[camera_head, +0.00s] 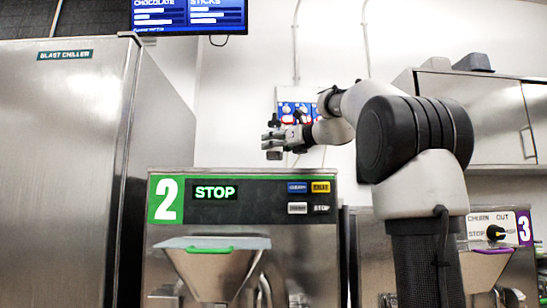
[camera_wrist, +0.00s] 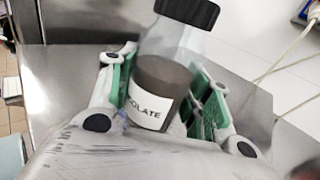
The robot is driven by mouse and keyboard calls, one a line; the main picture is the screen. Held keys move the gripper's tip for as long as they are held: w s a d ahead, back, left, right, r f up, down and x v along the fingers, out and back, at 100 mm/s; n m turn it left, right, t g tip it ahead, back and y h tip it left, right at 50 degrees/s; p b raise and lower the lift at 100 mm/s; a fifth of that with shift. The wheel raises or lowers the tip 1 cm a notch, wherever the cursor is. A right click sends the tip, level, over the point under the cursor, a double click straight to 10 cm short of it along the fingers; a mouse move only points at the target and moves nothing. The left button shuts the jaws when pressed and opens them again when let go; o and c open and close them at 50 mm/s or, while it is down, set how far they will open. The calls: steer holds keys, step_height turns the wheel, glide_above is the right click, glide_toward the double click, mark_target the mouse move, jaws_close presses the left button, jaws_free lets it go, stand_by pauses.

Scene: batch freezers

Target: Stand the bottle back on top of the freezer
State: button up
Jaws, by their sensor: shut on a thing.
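The bottle (camera_wrist: 158,75) has a black cap, clear shoulders, dark brown contents and a white label ending in "OLATE". In the wrist view it stands between the green-padded fingers of my gripper (camera_wrist: 160,95), which is shut on it, and it looks slightly tilted in the picture. In the head view my gripper (camera_head: 273,143) is above the top of the freezer marked 2 (camera_head: 250,178). The bottle is too small and covered to make out clearly there. A grey metal surface (camera_wrist: 65,75) lies below the gripper in the wrist view; I cannot tell whether the bottle touches it.
A tall steel blast chiller (camera_head: 65,150) stands at the left, higher than the freezer. Machine 3 (camera_head: 495,235) is at the right, with a steel cabinet (camera_head: 490,115) above. A panel with red and blue parts (camera_head: 298,112) is on the wall behind my gripper.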

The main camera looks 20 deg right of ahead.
mark_target(281, 152)
steer(key=shift+f, duration=1.8)
steer(key=shift+f, duration=0.1)
steer(key=o, duration=1)
steer(key=v, duration=1.2)
steer(key=shift+s, duration=0.1)
